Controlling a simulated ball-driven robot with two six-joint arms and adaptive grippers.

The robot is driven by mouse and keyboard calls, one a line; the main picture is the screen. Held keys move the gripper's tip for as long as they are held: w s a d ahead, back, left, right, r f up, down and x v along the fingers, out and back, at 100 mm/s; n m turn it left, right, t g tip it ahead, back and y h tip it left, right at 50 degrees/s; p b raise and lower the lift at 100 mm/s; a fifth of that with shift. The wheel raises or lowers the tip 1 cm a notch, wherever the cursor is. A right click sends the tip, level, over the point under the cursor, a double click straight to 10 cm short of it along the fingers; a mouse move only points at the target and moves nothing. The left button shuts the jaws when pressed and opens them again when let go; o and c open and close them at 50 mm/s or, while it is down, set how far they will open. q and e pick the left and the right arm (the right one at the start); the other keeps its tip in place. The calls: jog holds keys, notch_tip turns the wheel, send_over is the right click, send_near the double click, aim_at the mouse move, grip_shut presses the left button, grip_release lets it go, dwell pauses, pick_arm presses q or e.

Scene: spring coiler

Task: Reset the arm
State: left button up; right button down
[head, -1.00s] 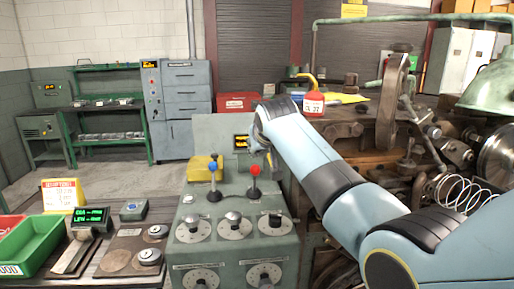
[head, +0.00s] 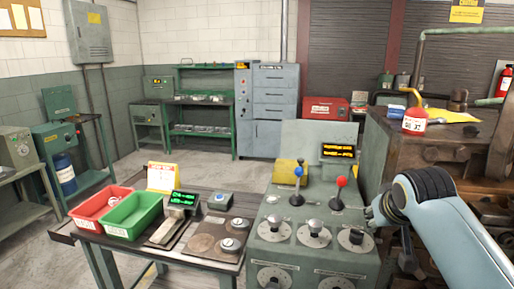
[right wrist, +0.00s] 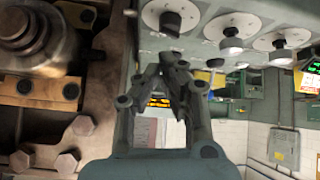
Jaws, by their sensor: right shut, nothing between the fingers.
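My right arm comes in from the right in the head view, and its gripper (head: 376,214) hangs low beside the right edge of the grey-green control console (head: 300,238). It is partly hidden by my own wrist. In the right wrist view the two dark fingers (right wrist: 172,62) are together, with nothing between them. The console's dials (right wrist: 172,18) show past the fingers in that view. No contact between gripper and console can be made out. My left gripper is in neither view.
The console carries a blue-knobbed lever (head: 298,172), a red-knobbed lever (head: 341,183) and several dials. On the left table are a green bin (head: 133,222) and a red bin (head: 84,212). The brown machine bench (head: 432,150) crowds the right side. Open floor lies behind the table.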

jog(key=s+f+n+g+y, duration=0.1)
jog(key=s+g, duration=0.3)
jog(key=s, duration=3.1)
notch_tip(320, 180, down, 41)
jog(key=s+d+g+b, duration=0.2)
jog(key=s+b, duration=0.1)
jog(key=b, duration=1)
jog(key=s+f+b, duration=0.5)
jog(key=s+f, duration=0.4)
jog(key=f, duration=0.3)
jog(key=s+f+g+b, duration=0.1)
jog(key=s+f+b, duration=0.4)
jog(key=f, duration=0.8)
jog(key=s, duration=0.3)
jog(key=shift+s+d+f+b, duration=0.2)
jog(key=shift+s+d+b, duration=0.15)
jog(key=shift+b, duration=0.05)
